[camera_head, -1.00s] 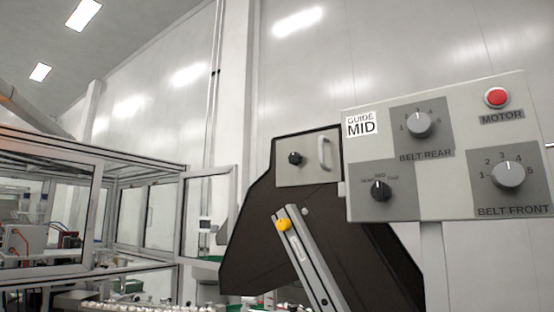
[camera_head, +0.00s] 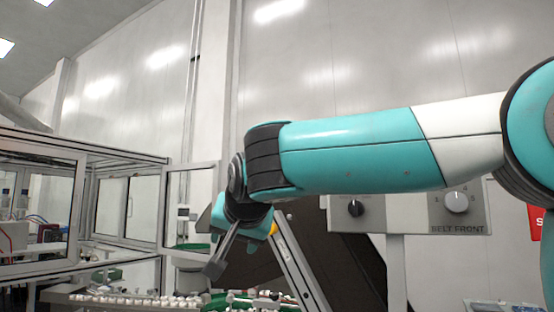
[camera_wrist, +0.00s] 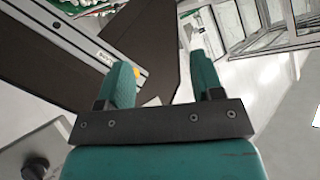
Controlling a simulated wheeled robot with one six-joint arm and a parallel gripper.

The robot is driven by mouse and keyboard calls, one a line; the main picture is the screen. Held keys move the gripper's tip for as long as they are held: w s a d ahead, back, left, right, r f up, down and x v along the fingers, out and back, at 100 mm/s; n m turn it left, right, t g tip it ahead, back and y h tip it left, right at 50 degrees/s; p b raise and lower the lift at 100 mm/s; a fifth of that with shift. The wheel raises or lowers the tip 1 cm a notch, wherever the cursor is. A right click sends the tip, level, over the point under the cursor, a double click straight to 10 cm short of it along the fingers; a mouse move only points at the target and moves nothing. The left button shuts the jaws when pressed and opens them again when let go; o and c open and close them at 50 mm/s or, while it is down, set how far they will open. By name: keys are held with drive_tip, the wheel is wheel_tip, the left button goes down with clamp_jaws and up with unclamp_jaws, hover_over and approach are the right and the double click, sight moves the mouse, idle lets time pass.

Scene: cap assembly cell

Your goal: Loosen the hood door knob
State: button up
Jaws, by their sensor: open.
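In the wrist view my gripper (camera_wrist: 163,75) is open, its two teal fingers apart with nothing between them.
A control panel (camera_head: 410,214) with dials stands right, partly behind my arm. A framed glass enclosure (camera_head: 80,215) stands left, and small white parts (camera_head: 130,300) lie below.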

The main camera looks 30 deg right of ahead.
drive_tip(key=d+r+m+t+h+p, duration=0.1)
drive_tip(key=d+r+m+h+p, duration=0.2)
drive_tip(key=r+m, duration=0.55)
drive_tip(key=d+r+m+h, duration=0.3)
drive_tip(key=r+m+h, duration=0.2)
drive_tip(key=r, duration=0.6)
drive_tip(key=p+x, duration=0.6)
drive_tip(key=x, duration=1.1)
drive_tip(key=shift+s+d+f, duration=0.1)
drive_tip(key=shift+f, duration=0.05)
drive_tip(key=shift+p, duration=0.3)
drive_tip(key=c, duration=0.9)
